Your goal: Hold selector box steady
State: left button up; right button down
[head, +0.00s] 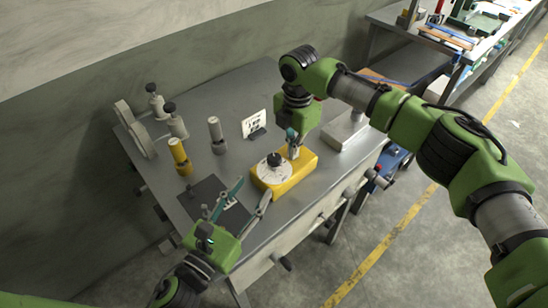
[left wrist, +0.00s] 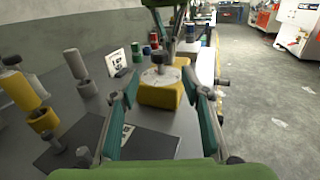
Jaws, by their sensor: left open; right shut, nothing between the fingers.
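The yellow selector box (head: 302,171) sits on the grey metal table, with a white round dial (head: 268,175) and a black knob on its top. It also shows ahead in the left wrist view (left wrist: 160,98). My left gripper (head: 254,187) is open, its two fingertips pointing at the box's near left side. In the left wrist view the box lies between and beyond the spread fingertips; I cannot tell whether they touch it. My right gripper (head: 294,154) points down, shut and empty, at the back right part of the box top. Whether it touches the top is unclear.
A dark mat (head: 208,188) lies left of the box. A grey cylinder (head: 216,138), a yellow cylinder (head: 180,158) and grey fixtures stand at the table's left. A printed card (head: 253,124) stands behind the box. A metal block (head: 346,131) is at the back right.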

aim_at(271, 164)
pick_arm(q)
jog(key=x, duration=1.1)
jog(key=shift+w+d, duration=0.2)
jog(key=shift+w, duration=0.15)
jog(key=c, duration=1.1)
